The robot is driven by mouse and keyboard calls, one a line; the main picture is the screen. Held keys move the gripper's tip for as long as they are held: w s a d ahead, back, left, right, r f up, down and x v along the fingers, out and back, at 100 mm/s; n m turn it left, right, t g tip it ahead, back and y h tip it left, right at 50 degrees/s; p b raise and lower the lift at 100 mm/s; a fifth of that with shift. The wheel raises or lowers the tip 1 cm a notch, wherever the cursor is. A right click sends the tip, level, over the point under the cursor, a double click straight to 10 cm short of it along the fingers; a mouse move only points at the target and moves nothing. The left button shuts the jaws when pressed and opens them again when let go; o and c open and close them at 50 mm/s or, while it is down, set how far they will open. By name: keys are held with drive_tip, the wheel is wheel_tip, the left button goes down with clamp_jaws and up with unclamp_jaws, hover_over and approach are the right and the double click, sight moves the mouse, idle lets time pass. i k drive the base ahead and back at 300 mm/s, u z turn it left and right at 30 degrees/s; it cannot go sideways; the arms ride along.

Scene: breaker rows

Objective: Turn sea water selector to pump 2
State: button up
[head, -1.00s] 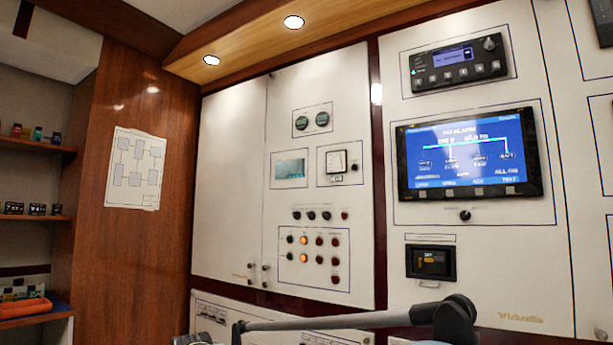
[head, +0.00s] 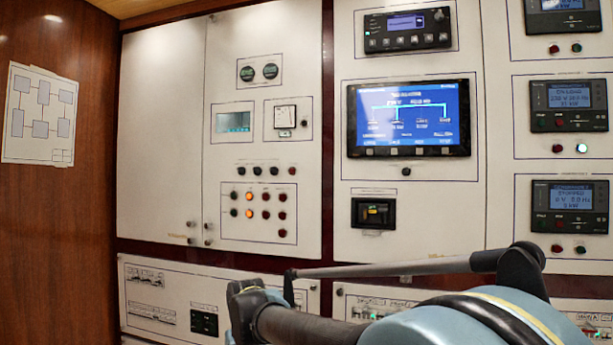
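I cannot pick out the sea water selector for certain, as labels are too small to read. A small black knob (head: 406,171) sits under the large blue screen (head: 408,117). On the lower left panel is a small black square device (head: 204,322) with pale marks. My arm crosses the bottom of the head view and hides part of the lower panels. I cannot make out my gripper's fingers, and nothing held shows.
White cabinet panels fill the wall, with a row of indicator lamps (head: 265,213) and several controller displays (head: 569,106) at right. A wood wall with a paper diagram (head: 40,115) stands at left. A grey bar (head: 390,269) crosses in front of the lower panels.

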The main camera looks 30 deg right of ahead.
sight(273, 170)
drive_tip(key=u, duration=1.1)
drive_tip(key=k, duration=1.5)
drive_tip(key=z, duration=0.3)
drive_tip(key=i, duration=1)
drive_tip(key=u, duration=0.05)
